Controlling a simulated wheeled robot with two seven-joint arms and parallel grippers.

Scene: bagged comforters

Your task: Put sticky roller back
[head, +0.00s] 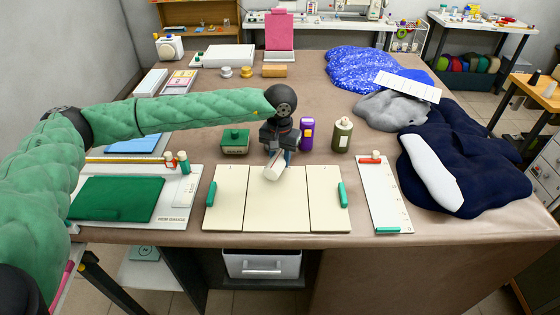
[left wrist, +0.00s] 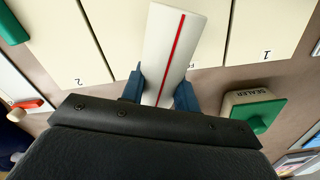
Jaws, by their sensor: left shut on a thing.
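My left gripper (head: 277,152) is shut on a white, bar-like piece, which I take to be the sticky roller (head: 274,166). It is held slanted above the back edge of the cream panels (head: 277,210); whether it touches them I cannot tell. In the left wrist view, the sticky roller (left wrist: 170,50) has a red line along it and sits between the blue fingers of my left gripper (left wrist: 159,90). My right gripper is not in view.
A green-topped sealer box (head: 235,142) stands close left of my gripper. A purple bottle (head: 307,134) and an olive bottle (head: 342,134) stand to the right. A white ruled board (head: 384,205) lies right of the panels.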

